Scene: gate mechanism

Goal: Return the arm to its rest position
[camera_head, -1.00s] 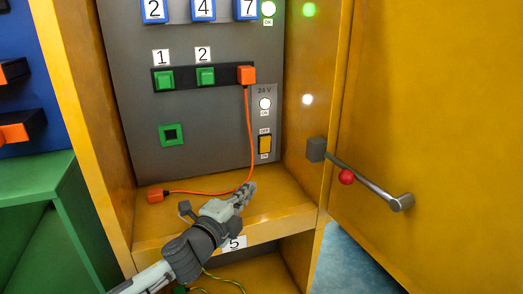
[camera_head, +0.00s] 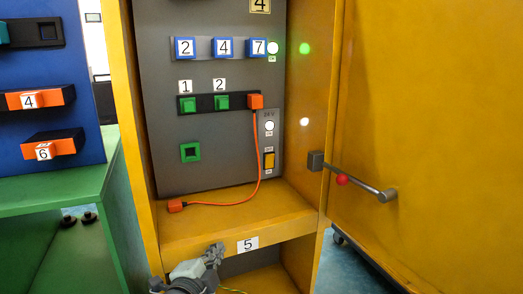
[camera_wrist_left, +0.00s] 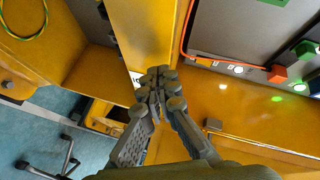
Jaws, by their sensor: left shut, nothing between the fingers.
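My left gripper (camera_head: 213,251) is at the bottom of the head view, in front of the yellow cabinet, just below and left of the label 5 (camera_head: 248,245). In the left wrist view the left gripper (camera_wrist_left: 158,78) has its fingertips together with nothing between them. It is apart from the orange plug and cable. The grey panel (camera_head: 218,168) stands in the cabinet behind it. My right gripper does not show.
An orange cable (camera_head: 230,203) runs from a loose plug (camera_head: 176,205) on the shelf to the socket strip (camera_head: 236,102). A green bench (camera_head: 60,182) stands at the left.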

